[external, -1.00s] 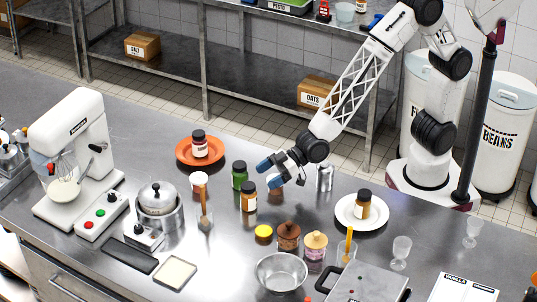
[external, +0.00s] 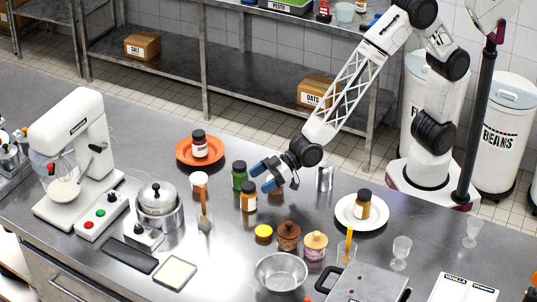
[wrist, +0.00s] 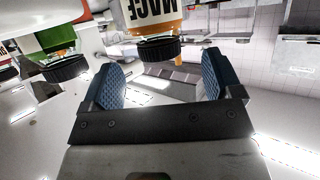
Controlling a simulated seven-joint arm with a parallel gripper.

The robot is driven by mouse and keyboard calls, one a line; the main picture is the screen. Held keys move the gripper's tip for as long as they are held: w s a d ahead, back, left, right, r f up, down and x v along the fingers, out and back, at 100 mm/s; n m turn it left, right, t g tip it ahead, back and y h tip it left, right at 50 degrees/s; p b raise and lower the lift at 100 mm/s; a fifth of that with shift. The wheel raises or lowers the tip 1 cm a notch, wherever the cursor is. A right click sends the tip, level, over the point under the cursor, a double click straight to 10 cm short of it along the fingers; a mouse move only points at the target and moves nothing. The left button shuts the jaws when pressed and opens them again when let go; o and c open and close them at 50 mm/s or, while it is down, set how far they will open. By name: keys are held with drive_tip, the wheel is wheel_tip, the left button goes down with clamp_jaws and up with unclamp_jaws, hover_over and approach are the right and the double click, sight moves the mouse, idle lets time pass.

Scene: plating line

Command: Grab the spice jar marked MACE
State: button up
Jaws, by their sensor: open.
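The jar marked MACE (wrist: 150,14) shows upside down at the top of the wrist view, with a white label, an orange band and a black ribbed lid. In the external view the orange-brown jar (external: 248,199), which seems to be the same one, stands upright on the steel counter. My gripper (external: 263,177) is just right of it, low over the counter. In the wrist view my gripper (wrist: 160,84) has its blue pads wide apart with nothing between them; the jar is beyond them. The jar's label is too small to read in the external view.
A green jar (external: 239,175) stands close behind the MACE jar and shows at left in the wrist view (wrist: 54,40). A yellow lid (external: 263,231), a brown pot (external: 288,235) and a metal shaker (external: 324,178) are nearby. An orange plate (external: 184,152) holds another jar.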

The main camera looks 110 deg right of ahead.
sight(248, 185)
drive_tip(key=shift+w, duration=0.15)
drive_tip(key=shift+x, duration=2.5)
drive_tip(key=shift+c, duration=0.3)
drive_tip(key=c, duration=1.1)
